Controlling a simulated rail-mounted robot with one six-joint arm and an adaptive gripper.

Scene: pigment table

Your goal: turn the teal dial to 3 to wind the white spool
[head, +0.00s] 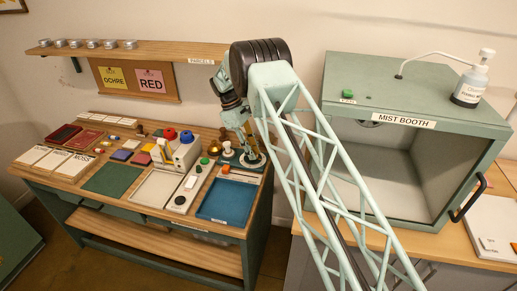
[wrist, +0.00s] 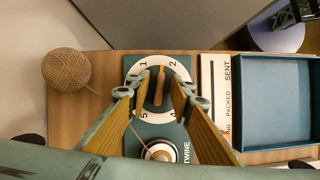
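The teal dial (wrist: 148,72) shows in the wrist view on a teal plate, with a white numbered ring and an orange-brown bar handle. The bar's upper end lies between the 1 and the 2; 5 shows at lower left, and 3 is hidden by my right finger. My gripper (wrist: 157,93) is open, with one finger on each side of the bar and gaps between. The white spool (wrist: 160,149) stands below the dial beside the word TWINE. A thread runs to it from a tan twine ball (wrist: 72,69) at left. In the head view my gripper (head: 243,150) is over the table's back right corner.
The mist booth (head: 398,160) stands at right.

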